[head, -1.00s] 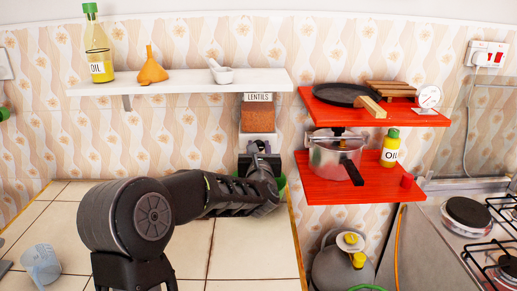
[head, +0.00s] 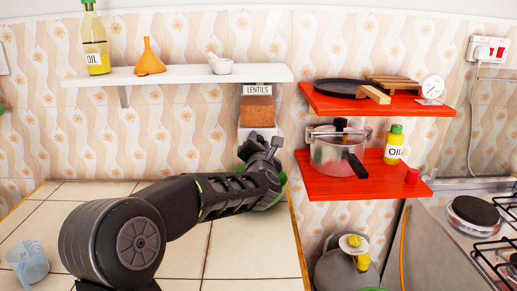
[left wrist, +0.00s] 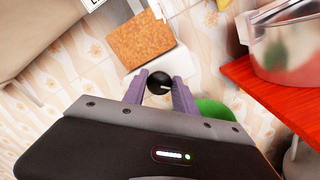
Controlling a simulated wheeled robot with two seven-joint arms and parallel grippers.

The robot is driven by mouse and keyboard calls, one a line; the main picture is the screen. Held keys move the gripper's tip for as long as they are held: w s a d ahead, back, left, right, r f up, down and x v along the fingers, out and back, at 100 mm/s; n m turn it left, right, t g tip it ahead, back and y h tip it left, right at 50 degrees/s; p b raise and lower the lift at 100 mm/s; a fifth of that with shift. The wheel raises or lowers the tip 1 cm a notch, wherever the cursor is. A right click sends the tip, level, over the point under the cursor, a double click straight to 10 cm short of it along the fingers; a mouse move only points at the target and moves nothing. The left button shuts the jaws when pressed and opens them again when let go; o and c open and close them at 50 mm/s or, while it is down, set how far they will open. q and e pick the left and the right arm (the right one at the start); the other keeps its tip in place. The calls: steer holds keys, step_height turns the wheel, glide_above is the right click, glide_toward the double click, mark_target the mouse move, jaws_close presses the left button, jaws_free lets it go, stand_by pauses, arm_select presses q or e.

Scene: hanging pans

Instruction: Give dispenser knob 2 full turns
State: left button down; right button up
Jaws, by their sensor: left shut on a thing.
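The lentils dispenser (head: 257,105) hangs on the wall below the white shelf, with a labelled clear front full of brown lentils. Its lower white part (left wrist: 178,63) shows in the left wrist view. The round black knob (left wrist: 159,83) sits on that white part, between the two purple fingers. My left gripper (left wrist: 160,92) is shut on the knob. In the head view the left gripper (head: 262,147) is at the dispenser's base and hides the knob. A green bowl (left wrist: 214,110) is partly visible below the dispenser, behind the gripper. My right gripper is out of view.
Red shelves (head: 352,186) with a pot (head: 333,153) and an oil bottle (head: 394,145) stand close to the right of the gripper. The white shelf (head: 190,75) is above. A measuring cup (head: 28,260) lies on the tiled counter (head: 235,246).

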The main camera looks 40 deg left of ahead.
arm_select(q)
steer(key=m, duration=0.4)
steer(key=shift+d+m+b, duration=0.1)
steer(key=shift+m+b, duration=0.2)
steer(key=shift+f+m+p, duration=0.15)
steer(key=shift+m+p, duration=1.15)
steer(key=shift+m, duration=2.9)
steer(key=shift+f+m+p, duration=0.15)
steer(key=shift+m+p, duration=1.1)
steer(key=shift+m, duration=2.95)
steer(key=c, duration=1)
jaws_free()
steer(key=b+v, duration=0.1)
steer(key=v, duration=0.6)
steer(key=shift+s+d, duration=0.2)
steer(key=shift+s, duration=0.1)
